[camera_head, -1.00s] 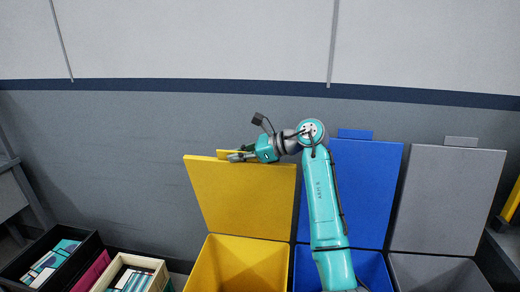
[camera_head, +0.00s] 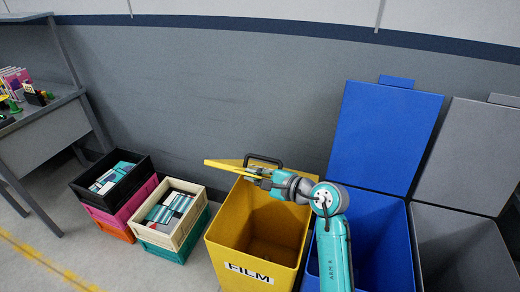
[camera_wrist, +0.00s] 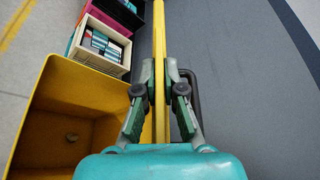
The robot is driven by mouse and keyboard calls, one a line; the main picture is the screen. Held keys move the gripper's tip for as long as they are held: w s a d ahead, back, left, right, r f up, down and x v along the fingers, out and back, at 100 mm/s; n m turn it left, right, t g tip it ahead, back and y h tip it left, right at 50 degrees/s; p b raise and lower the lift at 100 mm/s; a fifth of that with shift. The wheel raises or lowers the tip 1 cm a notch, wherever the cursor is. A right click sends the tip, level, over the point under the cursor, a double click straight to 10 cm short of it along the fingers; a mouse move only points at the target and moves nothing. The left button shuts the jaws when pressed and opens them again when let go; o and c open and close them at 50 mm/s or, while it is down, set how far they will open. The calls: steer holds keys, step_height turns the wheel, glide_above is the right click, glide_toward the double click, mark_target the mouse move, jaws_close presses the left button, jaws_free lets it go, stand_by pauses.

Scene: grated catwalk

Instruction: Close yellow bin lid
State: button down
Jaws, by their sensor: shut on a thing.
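The yellow bin (camera_head: 225,238), labelled FILM, stands left of the blue bin, with its inside visible. Its yellow lid (camera_head: 226,165) is seen nearly edge-on, tipped forward over the rear of the bin, which is still open at the front. A dark loop handle (camera_head: 263,159) shows by the lid. My gripper (camera_head: 256,173) is shut on the lid's edge. In the wrist view, the lid (camera_wrist: 158,45) runs as a thin yellow strip between the two fingers of my gripper (camera_wrist: 159,93). The bin's open inside (camera_wrist: 60,135) is on the left there.
The blue bin (camera_head: 382,275) and grey bin (camera_head: 455,250) stand open to the right, lids raised at the wall. Stacked crates (camera_head: 165,225) and (camera_head: 110,190) with cartons are left of the yellow bin. A grey desk (camera_head: 45,135) is at far left. Floor is clear at front left.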

steer(key=s+a+f, duration=0.1)
steer(key=s+f, duration=0.2)
steer(key=f, duration=0.4)
steer(key=s+a+f+n, duration=0.1)
steer(key=s+f, duration=0.2)
steer(key=f, duration=0.5)
steer(key=s+a+f+n+t, duration=0.1)
steer(key=s+f, duration=0.2)
steer(key=f, duration=0.5)
steer(key=shift+s+f, duration=0.15)
steer(key=shift+s, duration=0.1)
steer(key=shift+y, duration=0.3)
steer(key=c, duration=1.3)
jaws_free()
steer(key=shift+w, duration=0.1)
steer(key=shift+n, duration=0.3)
steer(key=v, duration=1.2)
steer(key=shift+a, duration=0.1)
